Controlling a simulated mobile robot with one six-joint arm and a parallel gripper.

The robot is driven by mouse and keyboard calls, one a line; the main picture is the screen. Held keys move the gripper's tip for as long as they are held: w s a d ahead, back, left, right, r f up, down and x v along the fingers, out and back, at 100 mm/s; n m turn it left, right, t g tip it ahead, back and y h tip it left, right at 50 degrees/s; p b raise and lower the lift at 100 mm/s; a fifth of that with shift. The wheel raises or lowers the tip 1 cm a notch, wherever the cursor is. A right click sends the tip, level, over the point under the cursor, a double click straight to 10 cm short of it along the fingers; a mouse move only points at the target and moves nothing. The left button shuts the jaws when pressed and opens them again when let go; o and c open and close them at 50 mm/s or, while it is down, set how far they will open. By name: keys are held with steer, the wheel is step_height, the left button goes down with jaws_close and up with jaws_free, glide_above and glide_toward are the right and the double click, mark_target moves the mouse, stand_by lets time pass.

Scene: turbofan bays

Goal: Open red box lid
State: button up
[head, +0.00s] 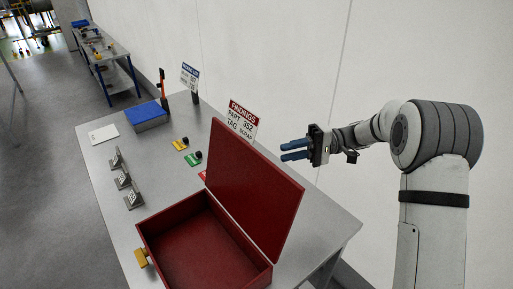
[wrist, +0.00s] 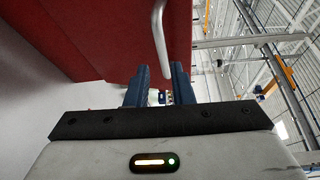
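The red box (head: 205,240) stands on the near part of the grey table, and its inside looks empty. Its red lid (head: 250,190) is raised and stands steeply open along the box's right side. In the wrist view the lid (wrist: 110,35) fills the upper left. A pale bent bar, looking like a handle (wrist: 160,40), shows against the red there, just beyond the fingertips. My gripper (head: 283,150) is to the right of the lid's upper part, behind it, with its two blue fingers apart.
On the table (head: 105,165) are a blue box (head: 147,117), a white card (head: 103,134), several small metal stands (head: 123,179), yellow and green tags (head: 192,158), and a findings sign (head: 243,120). A yellow piece (head: 142,258) is at the box's left side. A white wall is behind.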

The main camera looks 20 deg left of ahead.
mark_target(260, 153)
steer(key=shift+n+g+y, duration=0.3)
steer(key=shift+g+y, duration=0.1)
steer(key=p+x, duration=0.1)
steer(key=x, duration=0.1)
steer(key=p+x, duration=0.1)
steer(key=x, duration=0.2)
steer(key=w+a+p+x, duration=0.1)
steer(key=x, duration=0.2)
steer(key=shift+w+f, duration=0.1)
steer(key=shift+f, duration=0.15)
jaws_close()
